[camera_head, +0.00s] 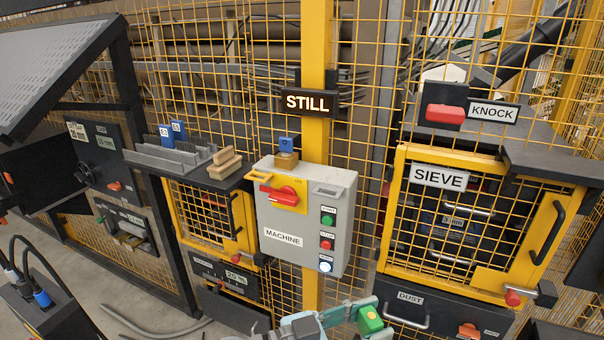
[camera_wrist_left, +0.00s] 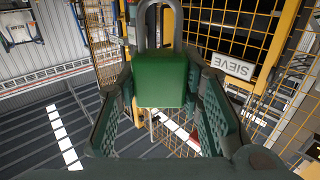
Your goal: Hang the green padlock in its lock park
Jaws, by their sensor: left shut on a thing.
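The green padlock (camera_head: 370,319) is at the bottom of the head view, right of centre. My left gripper (camera_head: 352,311) is shut on it, in front of and below the grey MACHINE box. In the left wrist view the padlock's green body (camera_wrist_left: 162,82) sits between the two green finger pads of the left gripper (camera_wrist_left: 162,95). Its grey shackle points to the top of that picture, clear of the fingers. I cannot tell which part is the lock park. My right gripper is not in view.
The MACHINE box (camera_head: 302,218) has a red rotary handle (camera_head: 279,195) on a yellow plate and several buttons. A brass-coloured block with a blue tag (camera_head: 286,146) stands on its top. A yellow post rises behind it. The SIEVE cage (camera_head: 440,176) stands to the right.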

